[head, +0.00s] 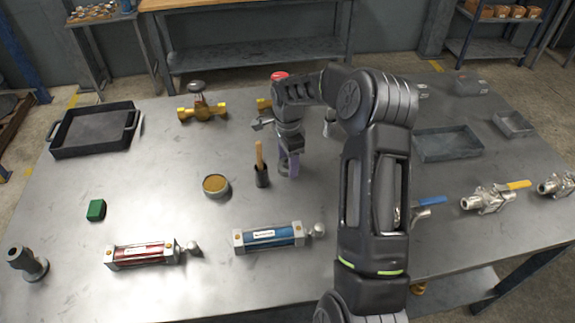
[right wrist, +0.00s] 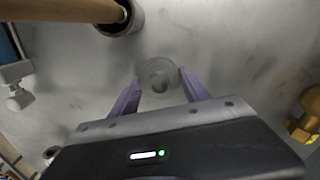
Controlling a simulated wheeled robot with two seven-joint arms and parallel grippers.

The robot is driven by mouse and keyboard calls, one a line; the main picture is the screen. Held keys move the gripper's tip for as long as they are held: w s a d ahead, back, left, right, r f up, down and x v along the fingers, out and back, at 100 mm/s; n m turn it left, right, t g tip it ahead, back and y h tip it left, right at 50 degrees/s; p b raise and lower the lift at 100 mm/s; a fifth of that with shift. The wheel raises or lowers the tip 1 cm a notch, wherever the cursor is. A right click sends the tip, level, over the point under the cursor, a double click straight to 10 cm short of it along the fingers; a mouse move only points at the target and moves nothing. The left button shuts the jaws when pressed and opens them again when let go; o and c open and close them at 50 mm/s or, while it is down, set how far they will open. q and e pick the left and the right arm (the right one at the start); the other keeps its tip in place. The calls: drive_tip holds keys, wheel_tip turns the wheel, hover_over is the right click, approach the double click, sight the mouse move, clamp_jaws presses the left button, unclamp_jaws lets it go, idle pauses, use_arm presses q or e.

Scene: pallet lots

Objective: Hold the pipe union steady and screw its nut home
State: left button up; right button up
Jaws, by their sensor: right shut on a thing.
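My right gripper (head: 289,168) points down at the middle of the table, just right of a dark cup with a wooden-handled brush. In the right wrist view its purple fingers (right wrist: 159,92) are closed on a small round grey piece (right wrist: 157,72) with a darker centre. I cannot tell whether this piece is the pipe union or its nut; the fingers hide most of it in the head view. No union is clearly recognizable elsewhere. My left gripper is out of view.
The brush cup (head: 262,178) is close by; a tin of brown paste (head: 215,186) stands left. Blue (head: 268,237) and red (head: 142,255) cylinders lie in front. A brass valve (head: 203,111) is behind; ball valves (head: 487,200) and trays (head: 447,144) are right.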

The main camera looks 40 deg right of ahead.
drive_tip(key=shift+c, duration=0.7)
drive_tip(key=shift+r, duration=0.25)
wheel_tip(320, 180, up, 10)
drive_tip(key=shift+f+b, duration=0.2)
drive_tip(key=shift+b, duration=0.9)
